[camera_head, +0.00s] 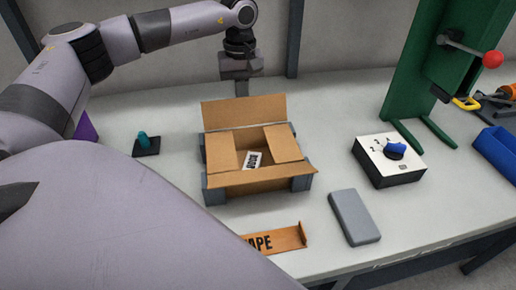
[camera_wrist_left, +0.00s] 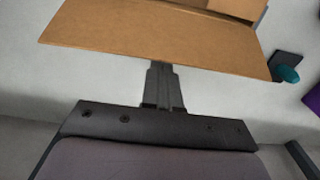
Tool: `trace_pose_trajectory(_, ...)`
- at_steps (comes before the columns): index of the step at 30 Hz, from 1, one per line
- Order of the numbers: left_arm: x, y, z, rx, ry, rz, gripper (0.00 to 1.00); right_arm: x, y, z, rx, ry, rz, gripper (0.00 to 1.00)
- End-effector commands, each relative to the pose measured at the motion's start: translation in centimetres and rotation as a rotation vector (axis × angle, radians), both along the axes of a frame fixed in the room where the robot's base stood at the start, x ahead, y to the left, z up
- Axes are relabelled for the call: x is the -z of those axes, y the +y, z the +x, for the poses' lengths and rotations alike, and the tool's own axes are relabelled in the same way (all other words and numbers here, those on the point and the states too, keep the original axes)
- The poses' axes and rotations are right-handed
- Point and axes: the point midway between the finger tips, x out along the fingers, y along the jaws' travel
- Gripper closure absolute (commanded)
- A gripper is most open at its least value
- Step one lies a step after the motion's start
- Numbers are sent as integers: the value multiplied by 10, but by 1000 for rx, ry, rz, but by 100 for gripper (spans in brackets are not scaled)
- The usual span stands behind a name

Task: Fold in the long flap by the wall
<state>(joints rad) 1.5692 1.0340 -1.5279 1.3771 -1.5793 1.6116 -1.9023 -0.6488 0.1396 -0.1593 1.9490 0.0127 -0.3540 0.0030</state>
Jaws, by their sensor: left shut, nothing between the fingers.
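A cardboard box (camera_head: 233,180) stands in the middle of the bench in the head view. Its long flap by the wall (camera_head: 243,112) stands up and leans back. The two short flaps are folded inward, and the long near flap (camera_head: 262,180) sticks outward. A label lies between them inside the box. My left gripper (camera_head: 242,90) is behind the far flap, on the wall side, with its fingers shut and pointing down. In the left wrist view the fingertips (camera_wrist_left: 160,66) are at the flap's edge (camera_wrist_left: 165,40); I cannot tell whether they touch. My right gripper is not in view.
Grey blocks (camera_head: 215,194) hold the box's corners. A white switch box (camera_head: 388,160), a grey slab (camera_head: 354,217) and a green press (camera_head: 425,80) stand to the right. A tape holder (camera_head: 278,240) lies in front, and a teal item (camera_head: 144,141) at left.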

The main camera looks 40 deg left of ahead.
Motion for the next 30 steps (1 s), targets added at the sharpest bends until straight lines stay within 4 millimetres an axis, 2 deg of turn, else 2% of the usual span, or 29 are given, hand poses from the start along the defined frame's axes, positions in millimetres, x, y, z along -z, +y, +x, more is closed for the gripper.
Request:
trace_pose_trajectory(15, -1, -22, -18, 1, 1, 1, 100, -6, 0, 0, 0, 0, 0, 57)
trace_pose_trajectory(30, -4, -28, -22, 0, 0, 0, 100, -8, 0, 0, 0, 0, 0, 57)
